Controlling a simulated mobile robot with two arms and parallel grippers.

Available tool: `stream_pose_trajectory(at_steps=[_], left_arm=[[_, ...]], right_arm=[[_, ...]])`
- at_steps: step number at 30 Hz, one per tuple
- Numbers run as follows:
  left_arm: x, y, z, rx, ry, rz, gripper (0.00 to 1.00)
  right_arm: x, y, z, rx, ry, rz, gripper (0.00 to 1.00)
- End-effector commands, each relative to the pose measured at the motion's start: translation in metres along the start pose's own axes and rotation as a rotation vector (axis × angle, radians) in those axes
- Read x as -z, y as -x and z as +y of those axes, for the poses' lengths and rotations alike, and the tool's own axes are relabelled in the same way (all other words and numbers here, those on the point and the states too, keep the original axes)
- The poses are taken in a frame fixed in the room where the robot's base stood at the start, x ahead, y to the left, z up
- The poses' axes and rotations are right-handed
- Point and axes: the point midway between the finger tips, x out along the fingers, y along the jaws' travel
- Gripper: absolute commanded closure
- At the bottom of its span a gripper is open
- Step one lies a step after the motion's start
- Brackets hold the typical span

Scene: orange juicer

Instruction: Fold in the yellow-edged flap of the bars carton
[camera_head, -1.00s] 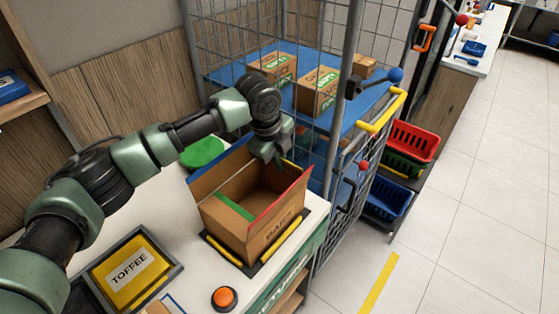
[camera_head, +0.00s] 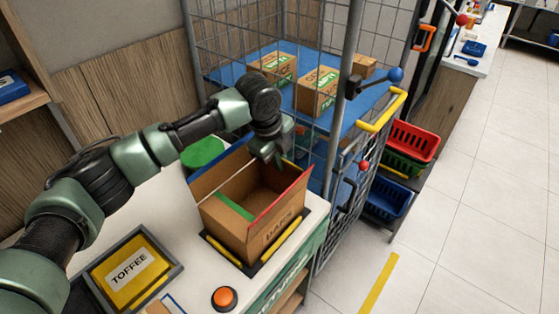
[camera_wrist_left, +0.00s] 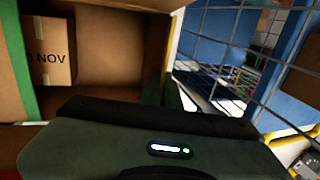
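A green-edged flap (camera_head: 235,207) lies inward at the near left. My left gripper (camera_head: 275,158) points down at the carton's far rim; its fingers are too small and dark to tell open from shut. In the left wrist view, a yellow edge (camera_wrist_left: 175,30) runs beside the opening, just beyond the dark gripper body. A small labelled box (camera_wrist_left: 50,50) shows inside the carton. My right gripper is out of view.
A wire cage trolley (camera_head: 345,120) with boxes on a blue shelf stands close behind the carton. A toffee tray (camera_head: 170,285) and an orange button (camera_head: 225,298) are on the counter in front. A green round thing (camera_head: 203,152) lies behind left.

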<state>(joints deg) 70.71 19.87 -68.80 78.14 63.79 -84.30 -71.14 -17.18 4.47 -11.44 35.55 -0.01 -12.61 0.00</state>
Motion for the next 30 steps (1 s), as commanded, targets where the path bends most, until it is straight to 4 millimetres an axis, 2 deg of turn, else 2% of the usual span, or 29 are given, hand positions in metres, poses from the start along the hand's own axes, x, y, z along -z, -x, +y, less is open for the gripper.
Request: stream_pose_trajectory(at_steps=[17,30], left_arm=[[0.0,-0.002,0.003,0.036,-0.001,0.0,1.0],[0.0,-0.007,0.016,0.326,0.0,0.001,1.0]], right_arm=[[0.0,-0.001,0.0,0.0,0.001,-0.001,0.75],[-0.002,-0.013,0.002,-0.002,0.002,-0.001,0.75]])
